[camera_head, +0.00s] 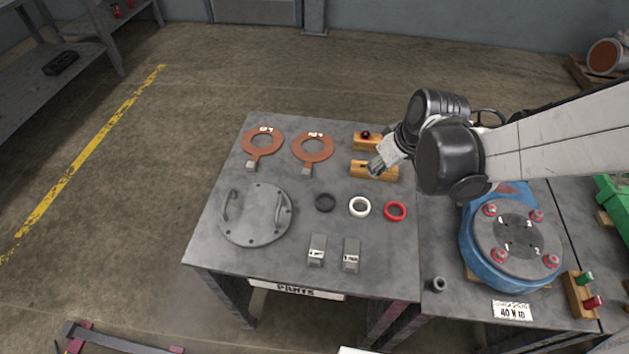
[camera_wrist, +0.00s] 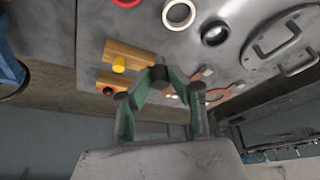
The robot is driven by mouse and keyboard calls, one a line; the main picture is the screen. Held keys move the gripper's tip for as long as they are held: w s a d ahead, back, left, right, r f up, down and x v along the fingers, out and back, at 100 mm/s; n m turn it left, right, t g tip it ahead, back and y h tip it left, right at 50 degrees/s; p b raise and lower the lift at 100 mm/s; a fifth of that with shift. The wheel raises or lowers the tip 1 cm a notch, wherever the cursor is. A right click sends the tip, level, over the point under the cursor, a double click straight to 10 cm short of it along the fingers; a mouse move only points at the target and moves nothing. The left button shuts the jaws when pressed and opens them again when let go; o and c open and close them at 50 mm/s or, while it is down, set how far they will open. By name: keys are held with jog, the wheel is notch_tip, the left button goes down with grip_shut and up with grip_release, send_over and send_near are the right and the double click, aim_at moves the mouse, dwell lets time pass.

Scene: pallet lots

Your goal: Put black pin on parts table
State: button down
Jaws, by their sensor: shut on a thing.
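My gripper (camera_head: 376,167) reaches in from the right over the parts table (camera_head: 230,190), beside the near wooden block (camera_head: 388,174). In the wrist view its fingers (camera_wrist: 158,82) are closed on a short dark cylinder, the black pin (camera_wrist: 159,73). The pin is hard to make out in the head view, where the fingers cover it. I cannot tell whether it touches the table or a block.
The table also carries copper gaskets (camera_head: 312,149), a round steel cover (camera_head: 257,232), black (camera_head: 325,202), white (camera_head: 360,207) and red rings (camera_head: 395,211), and two grey blocks (camera_head: 317,250). A blue flanged housing (camera_head: 480,262) stands on the right-hand table. The parts table's front left corner is bare.

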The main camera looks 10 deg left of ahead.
jog(key=s+a+r+n+g+y, duration=0.25)
jog(key=s+a+n, duration=0.55)
jog(key=s+a, duration=0.4)
jog(key=shift+g+h, duration=0.25)
jog(key=shift+h, duration=0.3)
jog(key=w+a+f+b, duration=0.1)
jog(key=w+f, duration=0.1)
jog(key=w, duration=0.1)
jog(key=w+a+f+b, duration=0.1)
jog(key=w+f, duration=0.1)
jog(key=w, duration=0.2)
jog(key=w+a+f+b, duration=0.1)
jog(key=w+f, duration=0.2)
jog(key=w, duration=0.1)
jog(key=shift+w+f, duration=0.1)
jog(key=shift+w, duration=0.05)
jog(key=shift+f+b, duration=0.55)
jog(key=shift+f, duration=1.4)
jog(key=shift+f, duration=0.2)
jog(key=c, duration=1.6)
grip_release()
jog(key=shift+r, duration=0.15)
